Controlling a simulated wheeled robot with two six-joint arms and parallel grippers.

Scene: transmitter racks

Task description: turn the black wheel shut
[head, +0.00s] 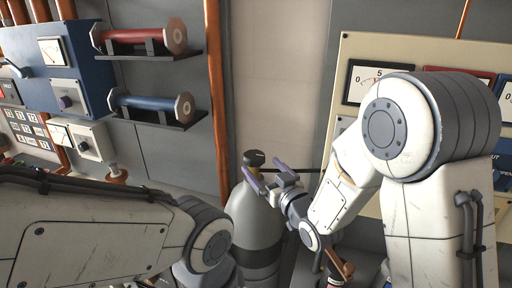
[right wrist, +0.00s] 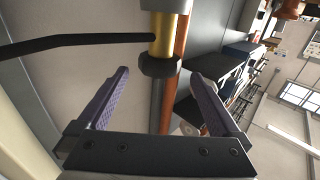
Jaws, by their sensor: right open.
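The black wheel (head: 254,158) sits on the yellow valve (head: 252,170) at the top of a grey gas cylinder (head: 252,218). In the right wrist view, the black wheel (right wrist: 160,67) shows at the end of the brass valve stem (right wrist: 168,35), between the fingertips in the picture. My right gripper (head: 262,166) is open, its purple fingers beside the valve top. In the right wrist view, both fingers of the right gripper (right wrist: 160,77) stand apart, with visible gaps to the wheel. My left gripper is out of view; only its arm shows.
A black hose (right wrist: 80,43) runs to the brass stem in the right wrist view. A copper pipe (head: 215,100) rises behind the cylinder. Shelves with a red cylinder (head: 140,36) and blue cylinder (head: 150,103) are on the left. A cream gauge panel (head: 400,50) stands at right.

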